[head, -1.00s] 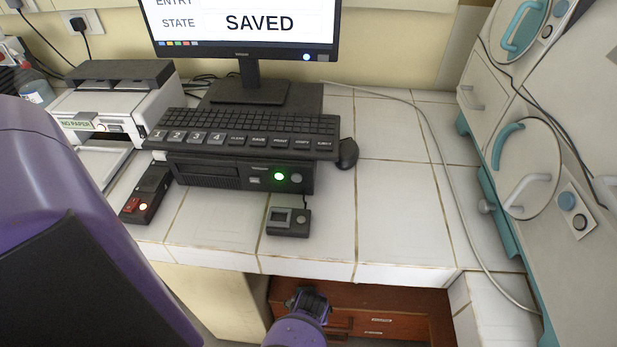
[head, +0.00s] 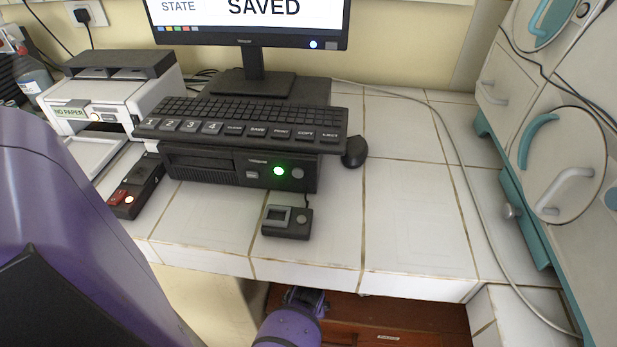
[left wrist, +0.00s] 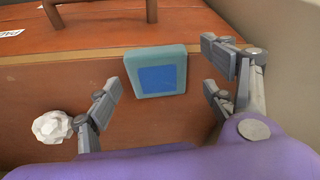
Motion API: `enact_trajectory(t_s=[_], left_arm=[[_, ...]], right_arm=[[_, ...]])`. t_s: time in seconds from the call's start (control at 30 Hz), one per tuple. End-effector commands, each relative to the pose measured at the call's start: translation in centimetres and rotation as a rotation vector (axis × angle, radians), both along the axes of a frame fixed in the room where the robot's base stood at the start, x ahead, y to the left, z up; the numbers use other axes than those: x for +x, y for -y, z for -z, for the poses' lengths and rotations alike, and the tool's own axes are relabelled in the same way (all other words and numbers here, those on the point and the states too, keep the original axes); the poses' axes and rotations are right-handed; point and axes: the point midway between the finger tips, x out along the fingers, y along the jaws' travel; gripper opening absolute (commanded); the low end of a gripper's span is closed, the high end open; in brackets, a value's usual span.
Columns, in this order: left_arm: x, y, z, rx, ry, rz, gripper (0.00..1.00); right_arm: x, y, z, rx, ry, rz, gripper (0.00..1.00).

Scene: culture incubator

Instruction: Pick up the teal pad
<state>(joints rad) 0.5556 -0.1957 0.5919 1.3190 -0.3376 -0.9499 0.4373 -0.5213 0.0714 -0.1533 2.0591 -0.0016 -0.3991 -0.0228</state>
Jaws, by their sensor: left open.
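The teal pad (left wrist: 158,72), a rounded square with a blue centre, shows in the left wrist view against a reddish-brown wooden front. I cannot tell how it is held there or whether it touches the wood. My left gripper (left wrist: 160,80) is open, with its grey fingers on either side of the pad in the picture and apart from it. In the head view my purple left forearm and gripper (head: 305,298) reach below the counter edge, by the wooden drawers. The pad is not visible in the head view. My right gripper is not in view.
The wooden drawer unit (head: 385,333) stands under the tiled counter (head: 415,235), whose front edge overhangs it. A pale crumpled-looking lump (left wrist: 52,127) is left of the fingers. A keyboard (head: 240,120), a small black device (head: 287,221) and a cable lie on the counter.

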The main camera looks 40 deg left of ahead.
Motion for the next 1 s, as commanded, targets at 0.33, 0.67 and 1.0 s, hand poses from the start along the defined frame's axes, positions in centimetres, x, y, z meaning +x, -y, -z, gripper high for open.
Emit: enact_trajectory(t_s=[0.33,0.67,1.0], left_arm=[[0.19,0.0,-0.18,0.0,0.003,0.001,0.57],[0.14,0.02,-0.15,0.0,0.003,0.001,0.4],[0.22,0.03,-0.91,0.0,0.004,0.0,0.4]], right_arm=[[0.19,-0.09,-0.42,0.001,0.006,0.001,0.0],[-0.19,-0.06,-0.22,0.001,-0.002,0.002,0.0],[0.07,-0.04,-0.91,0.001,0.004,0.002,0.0]])
